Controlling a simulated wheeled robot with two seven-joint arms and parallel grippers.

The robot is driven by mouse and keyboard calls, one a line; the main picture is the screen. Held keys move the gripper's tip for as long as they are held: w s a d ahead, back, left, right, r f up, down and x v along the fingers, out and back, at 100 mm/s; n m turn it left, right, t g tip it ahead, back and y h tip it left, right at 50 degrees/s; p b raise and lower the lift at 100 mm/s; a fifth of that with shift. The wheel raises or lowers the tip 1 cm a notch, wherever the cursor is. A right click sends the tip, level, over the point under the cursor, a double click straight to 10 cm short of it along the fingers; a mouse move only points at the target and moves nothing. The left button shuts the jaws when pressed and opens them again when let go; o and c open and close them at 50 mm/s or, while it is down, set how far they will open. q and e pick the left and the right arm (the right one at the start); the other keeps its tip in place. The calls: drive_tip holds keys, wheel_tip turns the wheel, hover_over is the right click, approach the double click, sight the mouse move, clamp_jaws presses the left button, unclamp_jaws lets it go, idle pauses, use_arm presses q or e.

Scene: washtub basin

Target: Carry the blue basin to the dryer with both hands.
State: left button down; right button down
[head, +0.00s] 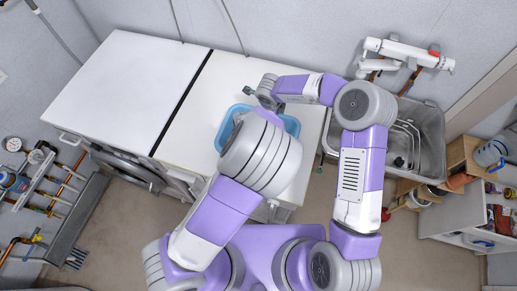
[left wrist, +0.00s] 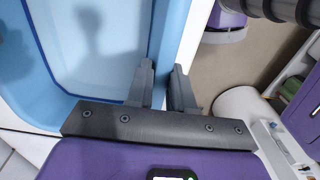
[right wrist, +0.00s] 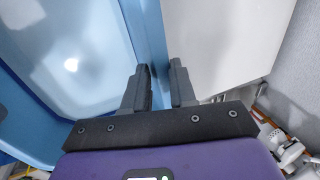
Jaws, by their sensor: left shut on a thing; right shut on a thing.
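The blue basin (head: 227,124) is over the white top of the right-hand machine (head: 196,112) in the head view. Whether it rests on it or hangs just above, I cannot tell. My right gripper (head: 266,92) is at the basin's far rim. In the right wrist view its fingers (right wrist: 160,88) are shut on the rim of the basin (right wrist: 75,60). My left gripper is hidden behind my arm in the head view. In the left wrist view its fingers (left wrist: 160,88) are shut on the opposite rim of the basin (left wrist: 95,45). The basin's inside looks empty where it shows.
A second white machine (head: 125,85) stands directly to the left, its top clear; which machine is the dryer is not marked. A metal sink (head: 425,140) is at right below a wall tap (head: 405,53). Pipes and gauges are at left. Shelves stand far right.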

use_arm(q)
drive_tip(key=shift+w+f+b, duration=0.2)
drive_tip(key=shift+f+b, duration=0.35)
drive_tip(key=shift+f, duration=0.05)
use_arm(e)
drive_tip(key=shift+s+a+f, duration=0.1)
drive_tip(key=shift+a+f, duration=0.05)
drive_tip(key=shift+f, duration=0.55)
use_arm(q)
drive_tip(key=c, duration=1.4)
unclamp_jaws()
drive_tip(key=shift+f, duration=0.15)
drive_tip(key=shift+c, duration=0.2)
use_arm(e)
drive_tip(key=c, duration=1.4)
unclamp_jaws()
drive_tip(key=shift+f, duration=0.2)
use_arm(q)
drive_tip(key=o, duration=0.4)
drive_tip(key=shift+s, duration=0.1)
use_arm(e)
drive_tip(key=o, duration=0.5)
drive_tip(key=shift+r, duration=0.2)
use_arm(q)
drive_tip(key=shift+o, duration=0.2)
drive_tip(key=shift+s, duration=0.1)
